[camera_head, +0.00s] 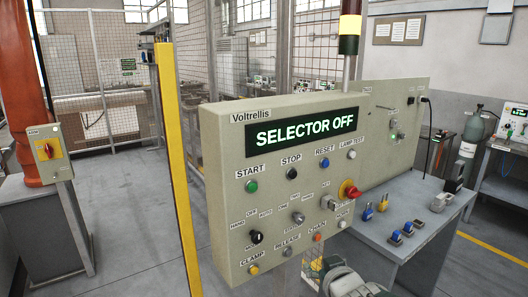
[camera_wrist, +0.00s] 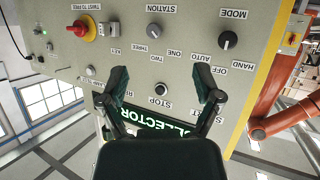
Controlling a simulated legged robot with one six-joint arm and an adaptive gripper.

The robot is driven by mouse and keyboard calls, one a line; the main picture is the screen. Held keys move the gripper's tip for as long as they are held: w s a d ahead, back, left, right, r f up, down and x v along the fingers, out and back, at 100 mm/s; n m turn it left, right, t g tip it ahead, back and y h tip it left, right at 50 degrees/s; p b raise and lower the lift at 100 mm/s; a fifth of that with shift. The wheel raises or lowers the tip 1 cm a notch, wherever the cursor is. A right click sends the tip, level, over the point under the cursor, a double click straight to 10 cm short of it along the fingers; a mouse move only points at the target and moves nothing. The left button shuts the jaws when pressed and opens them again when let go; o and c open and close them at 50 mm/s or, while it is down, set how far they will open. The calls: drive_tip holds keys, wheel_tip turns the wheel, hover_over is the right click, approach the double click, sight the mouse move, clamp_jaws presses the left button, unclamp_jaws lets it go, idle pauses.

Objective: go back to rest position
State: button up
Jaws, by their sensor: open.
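My gripper (camera_wrist: 162,78) is in the wrist view, its two dark fingers spread apart with nothing between them. It faces the control panel (camera_head: 219,150), which appears upside down there, with the STOP button (camera_wrist: 161,89) showing between the fingers. Part of my grey arm (camera_head: 345,280) shows at the bottom of the head view, below the panel's right side. The panel's display (camera_head: 303,132) reads SELECTOR OFF. The black MODE knob (camera_head: 257,237) is at the panel's lower left; its exact pointing is too small to tell. I cannot tell the fingertips' distance from the panel.
A yellow post (camera_head: 174,160) stands just left of the panel. A grey workbench (camera_head: 400,240) with padlocks (camera_head: 382,201) is at right. A pedestal with a red-yellow switch (camera_head: 46,150) and an orange column (camera_head: 22,80) stand at left. Open floor (camera_head: 130,220) lies between.

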drive_tip(key=s+d+m+g+h, duration=0.1)
drive_tip(key=s+g, duration=0.3)
drive_tip(key=s, duration=0.7)
drive_tip(key=s+d+r+m+g, duration=0.1)
drive_tip(key=s+m+g, duration=0.1)
drive_tip(key=s, duration=0.8)
drive_tip(key=shift+s+d+r+g+h, duration=0.25)
drive_tip(key=shift+s+g+h, duration=0.15)
drive_tip(key=shift+g, duration=0.5)
